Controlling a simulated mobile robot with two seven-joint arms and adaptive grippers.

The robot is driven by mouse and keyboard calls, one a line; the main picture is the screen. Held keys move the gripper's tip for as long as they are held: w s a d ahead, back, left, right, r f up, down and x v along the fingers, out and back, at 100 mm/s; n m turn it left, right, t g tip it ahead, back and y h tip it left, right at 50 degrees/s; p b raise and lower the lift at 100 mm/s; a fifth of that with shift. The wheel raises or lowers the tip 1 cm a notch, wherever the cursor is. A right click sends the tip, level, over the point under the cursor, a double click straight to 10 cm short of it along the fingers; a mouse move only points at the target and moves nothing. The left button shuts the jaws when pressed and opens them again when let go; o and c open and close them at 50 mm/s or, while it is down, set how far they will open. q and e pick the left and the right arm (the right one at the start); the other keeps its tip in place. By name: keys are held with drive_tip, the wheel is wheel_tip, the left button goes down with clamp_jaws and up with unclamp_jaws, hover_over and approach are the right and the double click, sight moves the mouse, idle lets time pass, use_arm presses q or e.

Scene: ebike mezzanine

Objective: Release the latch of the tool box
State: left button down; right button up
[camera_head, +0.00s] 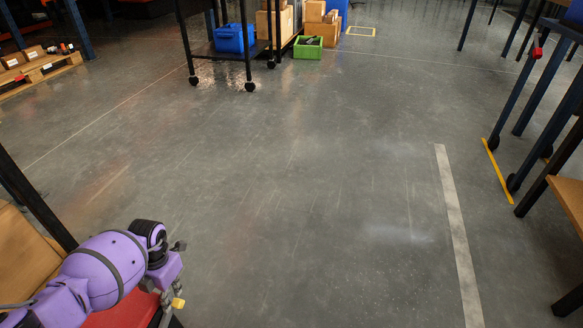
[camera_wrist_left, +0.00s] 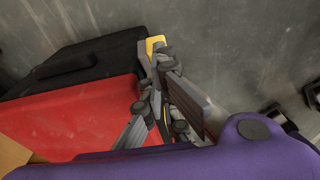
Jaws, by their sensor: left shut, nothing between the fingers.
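The tool box is red with a black part along its far side. Its red surface (camera_head: 124,312) shows at the lower left of the head view, partly behind my left arm. In the left wrist view the red tool box (camera_wrist_left: 70,115) fills the left side. A small yellow piece, which looks like the latch (camera_wrist_left: 154,44), is at the box's right edge; it also shows in the head view (camera_head: 178,302). My left gripper (camera_wrist_left: 160,60) is shut and empty, its fingertips right by the yellow piece. I cannot tell whether they touch. My right gripper is not in view.
A brown carton (camera_head: 25,252) is beside the box at the left. A dark post (camera_head: 35,205) rises behind it. Open grey floor (camera_head: 290,200) lies to the right. A rack with a wooden top (camera_head: 568,200) stands at the right edge. A black wheeled cart (camera_head: 220,55) stands farther back.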

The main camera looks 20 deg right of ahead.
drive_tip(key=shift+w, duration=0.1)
use_arm(q)
wheel_tip(320, 180, up, 13)
drive_tip(key=w+d+p, duration=0.1)
drive_tip(key=p, duration=0.4)
drive_tip(key=shift+w+d+p, duration=0.2)
drive_tip(key=shift+w+p, duration=0.15)
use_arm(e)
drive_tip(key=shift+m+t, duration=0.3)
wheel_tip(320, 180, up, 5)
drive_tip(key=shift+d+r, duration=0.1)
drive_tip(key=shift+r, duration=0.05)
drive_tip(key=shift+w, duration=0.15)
